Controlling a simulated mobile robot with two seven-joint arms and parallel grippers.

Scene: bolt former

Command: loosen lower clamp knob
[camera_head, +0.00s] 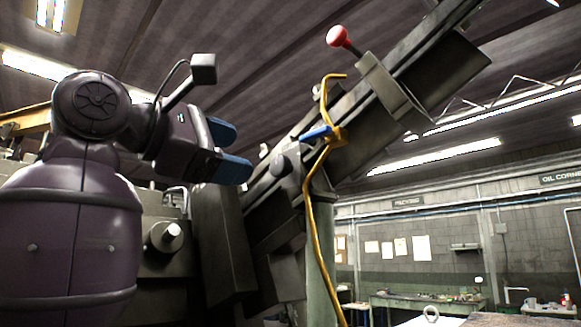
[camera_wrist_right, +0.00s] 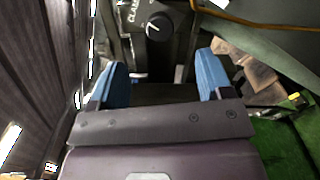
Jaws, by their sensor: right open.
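My right gripper (camera_head: 229,150) is open and empty, its two blue fingers pointing right toward the slanted machine arm. In the wrist view the right gripper (camera_wrist_right: 161,76) has its fingers wide apart. A round black knob (camera_wrist_right: 158,25) with a white mark sits beyond the fingertips, roughly centred between them and apart from them. A partly readable label beside it begins with "CLAM". In the head view a dark rounded knob (camera_head: 279,165) shows on the machine just right of the fingers; I cannot tell if it is the same one. My left gripper is not in view.
The slanted machine arm (camera_head: 440,62) carries a red ball-ended lever (camera_head: 339,37) and a blue-handled lever (camera_head: 316,133). A yellow cable (camera_head: 312,215) hangs down beside the knob area. A workbench (camera_head: 425,300) stands far back right.

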